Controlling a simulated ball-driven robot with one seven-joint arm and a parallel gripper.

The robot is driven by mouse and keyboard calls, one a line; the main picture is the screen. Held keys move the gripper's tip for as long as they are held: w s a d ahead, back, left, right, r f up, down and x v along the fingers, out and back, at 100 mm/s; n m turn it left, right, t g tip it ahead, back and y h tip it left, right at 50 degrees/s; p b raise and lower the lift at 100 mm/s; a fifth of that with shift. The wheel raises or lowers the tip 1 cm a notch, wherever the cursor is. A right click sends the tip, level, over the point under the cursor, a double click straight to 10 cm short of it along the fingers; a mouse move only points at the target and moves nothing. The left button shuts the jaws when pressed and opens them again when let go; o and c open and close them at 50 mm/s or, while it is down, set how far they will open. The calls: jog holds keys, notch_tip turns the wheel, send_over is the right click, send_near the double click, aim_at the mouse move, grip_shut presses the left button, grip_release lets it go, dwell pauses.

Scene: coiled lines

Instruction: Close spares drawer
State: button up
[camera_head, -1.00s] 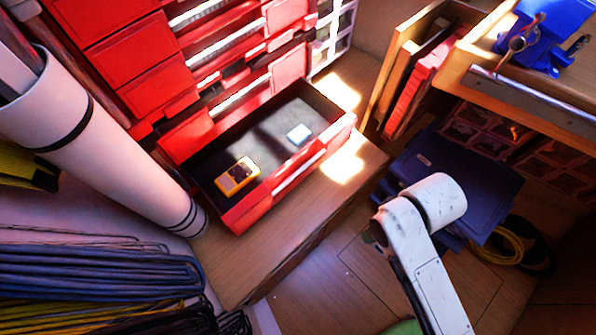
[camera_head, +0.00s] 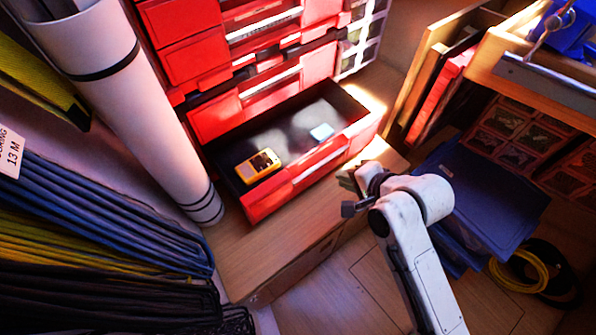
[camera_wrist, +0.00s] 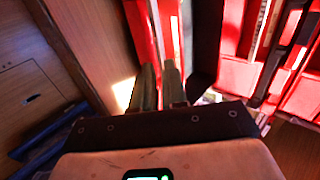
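The spares drawer appears to be the pulled-out bottom drawer (camera_head: 310,172) of the red cabinet in the head view. It stands well open, with a red front and a dark interior. In the wrist view, the fingers of my gripper (camera_wrist: 160,75) are close together with nothing visibly held. A red panel (camera_wrist: 143,45), probably the drawer front, is beyond them.
The red cabinet (camera_head: 185,45) stands on a wooden surface (camera_head: 265,240). A white rolled tube (camera_head: 150,120) leans at its left. Coiled cables (camera_head: 100,215) fill the lower left. Blue folders (camera_head: 475,195), a yellow cable coil (camera_head: 520,270) and a wooden bench drawer (camera_head: 540,80) are at right.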

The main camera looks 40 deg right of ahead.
aim_at(305, 160)
jog(key=shift+w+a+f, duration=0.1)
jog(key=shift+w, duration=0.1)
jog(key=shift+c, duration=0.7)
jog(key=shift+w+f, duration=0.2)
jog(key=shift+w, duration=0.1)
grip_shut()
jog(key=b+x, duration=0.1)
jog(key=x, duration=0.8)
jog(key=shift+f+b, duration=0.15)
jog(key=shift+b, duration=0.15)
jog(key=shift+w, duration=1.9)
jog(key=w+b, duration=0.3)
jog(key=w, duration=1.6)
jog(key=shift+s+a+r, duration=0.1)
jog(key=shift+r, duration=0.1)
